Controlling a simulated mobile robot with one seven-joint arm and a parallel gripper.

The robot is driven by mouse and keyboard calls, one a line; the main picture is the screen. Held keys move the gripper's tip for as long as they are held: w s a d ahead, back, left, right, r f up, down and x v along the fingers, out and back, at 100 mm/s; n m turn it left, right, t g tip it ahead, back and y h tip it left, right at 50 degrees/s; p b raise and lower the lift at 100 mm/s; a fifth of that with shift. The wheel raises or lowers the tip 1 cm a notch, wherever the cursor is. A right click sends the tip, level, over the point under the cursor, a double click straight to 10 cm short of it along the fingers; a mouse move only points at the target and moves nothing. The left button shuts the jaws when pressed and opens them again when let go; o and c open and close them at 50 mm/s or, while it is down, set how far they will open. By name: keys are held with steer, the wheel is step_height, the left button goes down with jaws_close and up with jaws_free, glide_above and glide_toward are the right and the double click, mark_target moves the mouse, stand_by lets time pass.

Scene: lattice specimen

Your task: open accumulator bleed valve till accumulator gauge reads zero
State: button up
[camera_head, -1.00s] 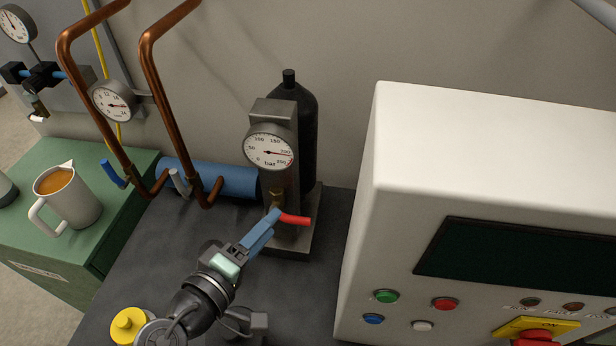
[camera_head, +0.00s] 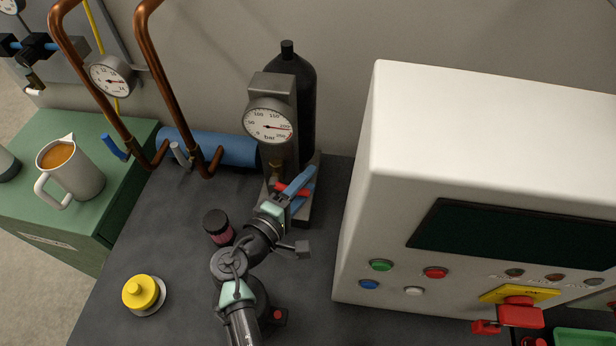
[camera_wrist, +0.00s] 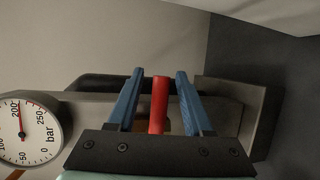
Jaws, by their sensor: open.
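The accumulator is a black bottle (camera_head: 300,80) behind a grey block on a stand. Its round gauge (camera_head: 269,121) has the needle near 200 bar; the gauge also shows on its side in the wrist view (camera_wrist: 22,130). The red bleed valve lever (camera_head: 284,188) is below the gauge, low on the stand. My gripper (camera_head: 307,182) is at the lever with its blue fingers open. In the wrist view the lever (camera_wrist: 159,105) lies between the two fingers, with a gap visible on each side. The lever's root is partly hidden by the gripper.
A large white control cabinet (camera_head: 470,130) stands close to the right of the gripper. Copper pipes (camera_head: 165,90) and a blue cylinder (camera_head: 225,150) are at the left. A dark pink-sided knob (camera_head: 218,226) and a yellow-topped part (camera_head: 140,292) stand on the dark bench.

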steer(key=shift+w+d, duration=0.3)
steer(key=shift+w, duration=0.1)
steer(key=shift+f, duration=0.1)
jaws_close()
stand_by(1.2)
